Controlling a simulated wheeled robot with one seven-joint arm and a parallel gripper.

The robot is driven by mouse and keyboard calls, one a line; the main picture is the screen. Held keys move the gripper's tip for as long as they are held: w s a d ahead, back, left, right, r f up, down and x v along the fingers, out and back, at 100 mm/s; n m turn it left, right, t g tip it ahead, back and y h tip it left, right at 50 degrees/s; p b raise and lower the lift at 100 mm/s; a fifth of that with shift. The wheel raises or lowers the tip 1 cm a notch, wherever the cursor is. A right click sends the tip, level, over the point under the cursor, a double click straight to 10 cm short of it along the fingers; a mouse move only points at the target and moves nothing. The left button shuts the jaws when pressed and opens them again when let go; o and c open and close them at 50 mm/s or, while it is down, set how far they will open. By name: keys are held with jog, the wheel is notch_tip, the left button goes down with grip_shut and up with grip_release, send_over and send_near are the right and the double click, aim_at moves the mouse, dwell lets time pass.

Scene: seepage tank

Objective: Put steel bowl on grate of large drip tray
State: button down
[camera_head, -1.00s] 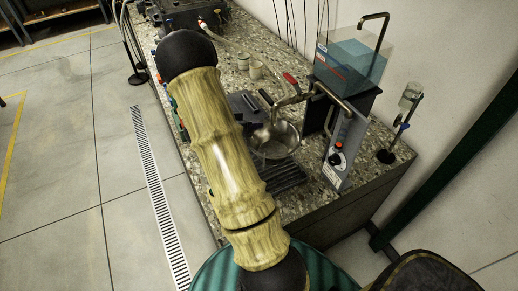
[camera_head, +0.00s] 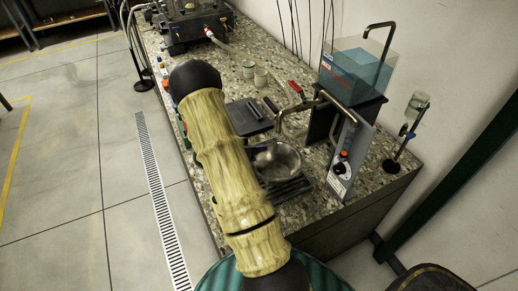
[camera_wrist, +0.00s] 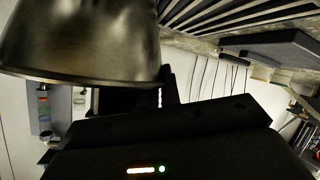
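The steel bowl (camera_head: 281,158) is upright over the large drip tray (camera_head: 290,189), covering much of its dark slatted grate. In the wrist view, which looks upside down, the bowl (camera_wrist: 80,40) fills the upper left and the grate slats (camera_wrist: 225,14) run across the top. My gripper (camera_wrist: 166,88) is at the bowl's rim and appears shut on it; the fingertips are mostly hidden. My arm hides the gripper in the head view. The bowl's base is out of the wrist frame, so I cannot tell whether it touches the grate.
A control box (camera_head: 342,160) and water tank (camera_head: 354,70) are to the right. A dark flat slab (camera_head: 248,116) and small cups (camera_head: 260,78) lie farther back on the speckled counter.

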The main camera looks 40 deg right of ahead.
jog(key=c, duration=1.6)
grip_release()
jog(key=shift+r, duration=0.1)
jog(key=v, duration=1.2)
